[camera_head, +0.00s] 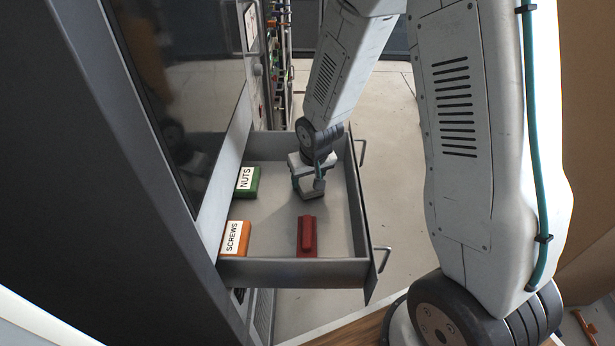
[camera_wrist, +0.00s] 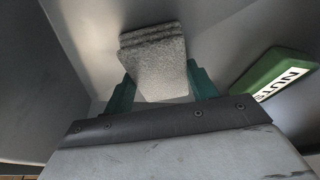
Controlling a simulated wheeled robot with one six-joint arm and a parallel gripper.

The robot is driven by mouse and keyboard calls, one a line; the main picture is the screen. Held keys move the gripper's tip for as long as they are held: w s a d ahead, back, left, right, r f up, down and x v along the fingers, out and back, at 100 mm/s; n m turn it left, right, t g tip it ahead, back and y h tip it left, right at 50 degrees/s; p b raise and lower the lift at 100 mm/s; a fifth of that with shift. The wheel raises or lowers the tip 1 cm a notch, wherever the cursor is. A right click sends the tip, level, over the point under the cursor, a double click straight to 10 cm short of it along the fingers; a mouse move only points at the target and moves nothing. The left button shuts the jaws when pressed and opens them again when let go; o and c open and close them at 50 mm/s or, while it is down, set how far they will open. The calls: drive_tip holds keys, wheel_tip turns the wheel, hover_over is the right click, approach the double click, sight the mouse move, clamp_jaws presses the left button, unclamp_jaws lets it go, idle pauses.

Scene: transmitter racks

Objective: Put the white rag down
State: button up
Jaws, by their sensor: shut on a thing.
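The white rag (camera_wrist: 158,65) looks like a folded, light grey-white cloth. In the wrist view it sits between the two green fingers of my gripper (camera_wrist: 160,85), which is shut on it.
A green box labelled NUTS (camera_head: 247,182) lies left of my gripper, also in the wrist view (camera_wrist: 275,80). An orange box labelled SCREWS (camera_head: 235,238) is at the near left. A red object (camera_head: 307,236) lies near the front wall. The drawer floor between them is clear.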

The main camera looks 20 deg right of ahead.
drive_tip(key=shift+f, duration=0.1)
drive_tip(key=o, duration=0.9)
drive_tip(key=s+d+r, duration=0.1)
drive_tip(key=s+r, duration=0.6)
drive_tip(key=r, duration=0.4)
drive_tip(key=s+d+r, duration=0.1)
drive_tip(key=s+r, duration=0.6)
drive_tip(key=r, duration=0.4)
drive_tip(key=s+r, duration=0.2)
drive_tip(key=s, duration=0.3)
drive_tip(key=s+r+g, duration=0.1)
drive_tip(key=s+r, duration=0.1)
drive_tip(key=s, duration=0.3)
drive_tip(key=s+d+r+g, duration=0.1)
drive_tip(key=s+r, duration=0.1)
drive_tip(key=s, duration=0.2)
drive_tip(key=shift+s, duration=0.4)
